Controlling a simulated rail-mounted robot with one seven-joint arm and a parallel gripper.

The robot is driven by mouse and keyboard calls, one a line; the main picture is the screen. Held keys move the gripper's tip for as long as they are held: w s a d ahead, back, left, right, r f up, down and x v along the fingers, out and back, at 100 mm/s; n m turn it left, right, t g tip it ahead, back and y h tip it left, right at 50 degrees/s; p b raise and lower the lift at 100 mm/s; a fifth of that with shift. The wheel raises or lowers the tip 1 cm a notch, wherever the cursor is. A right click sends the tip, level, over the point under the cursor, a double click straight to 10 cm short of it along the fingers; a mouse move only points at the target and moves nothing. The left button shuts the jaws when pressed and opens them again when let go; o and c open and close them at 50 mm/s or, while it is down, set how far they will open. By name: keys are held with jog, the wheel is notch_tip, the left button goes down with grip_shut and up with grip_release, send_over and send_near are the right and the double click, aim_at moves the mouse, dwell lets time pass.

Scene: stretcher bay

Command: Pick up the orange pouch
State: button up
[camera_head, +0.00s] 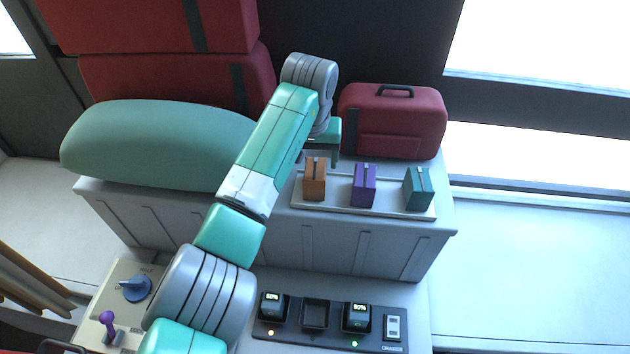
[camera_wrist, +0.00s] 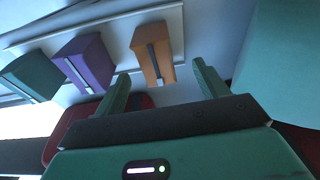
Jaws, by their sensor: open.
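The orange pouch (camera_head: 314,179) stands upright at the left end of a pale tray (camera_head: 390,211), with a purple pouch (camera_head: 364,186) and a teal pouch (camera_head: 418,190) to its right. In the wrist view the orange pouch (camera_wrist: 154,54) lies just beyond the fingertips, nearest the gap between them. My gripper (camera_wrist: 158,82) is open and empty, with one green finger toward each side of the orange pouch. In the head view my gripper (camera_head: 322,150) is right behind and above the orange pouch, partly hidden by my arm. I cannot see any contact.
A red bag (camera_head: 393,122) stands close behind the tray. A green rounded bolster (camera_head: 155,145) and stacked red cases (camera_head: 170,75) are at the left. A charger panel (camera_head: 330,322) with several bays sits in front, below the grey cabinet (camera_head: 350,250).

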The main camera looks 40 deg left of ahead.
aim_at(315, 167)
jog(key=shift+w+a+f+p, duration=0.1)
jog(key=shift+w+f+p, duration=0.1)
jog(key=shift+f, duration=1.1)
jog(key=shift+w+d+f+p, duration=0.1)
jog(key=shift+w+f+p, duration=0.1)
jog(key=shift+f, duration=1.15)
jog(key=shift+w+a+f+p, duration=0.1)
jog(key=shift+w+f+p, duration=0.1)
jog(key=shift+f, duration=1.1)
jog(key=c, duration=1.2)
jog(key=shift+r, duration=0.55)
notch_tip(315, 167, up, 3)
jog(key=shift+f+b, duration=0.15)
jog(key=shift+b, duration=0.35)
jog(key=s+a, duration=0.2)
jog(key=s, duration=0.3)
jog(key=s+a+r+b, duration=0.1)
jog(key=s+a, duration=0.1)
jog(key=s, duration=0.2)
jog(key=s+a, duration=0.2)
jog(key=s, duration=0.3)
jog(key=shift+s+a+r+b, duration=0.2)
jog(key=shift+s+a+b, duration=0.05)
jog(key=shift+s+b, duration=0.15)
